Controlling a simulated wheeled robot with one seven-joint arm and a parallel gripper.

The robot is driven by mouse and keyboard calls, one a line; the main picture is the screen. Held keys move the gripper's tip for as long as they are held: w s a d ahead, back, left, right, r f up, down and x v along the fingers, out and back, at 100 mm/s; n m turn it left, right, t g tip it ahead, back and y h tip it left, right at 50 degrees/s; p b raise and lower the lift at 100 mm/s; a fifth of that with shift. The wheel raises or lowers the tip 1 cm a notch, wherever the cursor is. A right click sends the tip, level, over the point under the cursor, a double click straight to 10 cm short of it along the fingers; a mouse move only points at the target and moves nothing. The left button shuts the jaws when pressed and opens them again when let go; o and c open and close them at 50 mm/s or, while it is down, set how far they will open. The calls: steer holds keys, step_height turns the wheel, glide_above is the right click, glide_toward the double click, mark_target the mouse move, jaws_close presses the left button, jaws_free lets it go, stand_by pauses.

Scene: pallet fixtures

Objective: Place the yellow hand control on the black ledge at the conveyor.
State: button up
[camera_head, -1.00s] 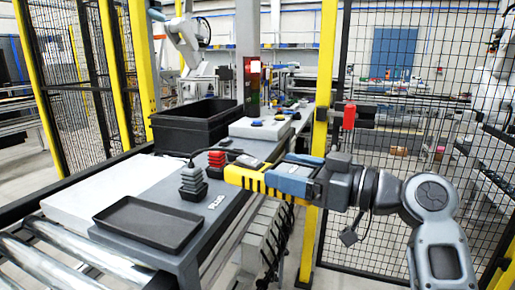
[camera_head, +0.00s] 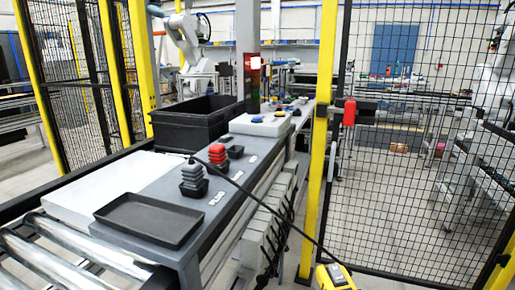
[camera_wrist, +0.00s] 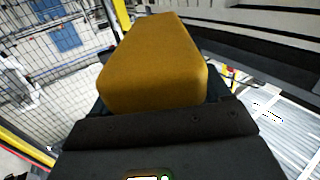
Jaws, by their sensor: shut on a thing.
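The yellow hand control (camera_head: 335,277) is at the bottom edge of the head view, right of the conveyor table and partly cut off. A black cable (camera_head: 285,220) runs from it up to the table top. In the wrist view the yellow control (camera_wrist: 150,60) fills the upper middle, and my gripper (camera_wrist: 160,112) is shut on it. My gripper does not show clearly in the head view. A dark ledge-like strip (camera_wrist: 262,62) crosses the upper right of the wrist view; I cannot tell whether it is the black ledge.
The grey table (camera_head: 222,195) carries a shallow black tray (camera_head: 150,218), a grey stepped piece (camera_head: 193,178) and a red one (camera_head: 217,155). A black bin (camera_head: 195,122) stands behind. Rollers (camera_head: 70,265) are at lower left. A yellow post (camera_head: 318,190) and mesh fence (camera_head: 420,150) stand right.

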steer(key=f+h, duration=0.1)
steer(key=s+d+f+m+h, duration=0.1)
steer(key=f, duration=0.1)
steer(key=d+f+m+h, duration=0.1)
steer(key=f, duration=0.1)
steer(key=shift+s+d, duration=0.25)
steer(key=shift+s, duration=0.1)
steer(key=shift+r, duration=0.1)
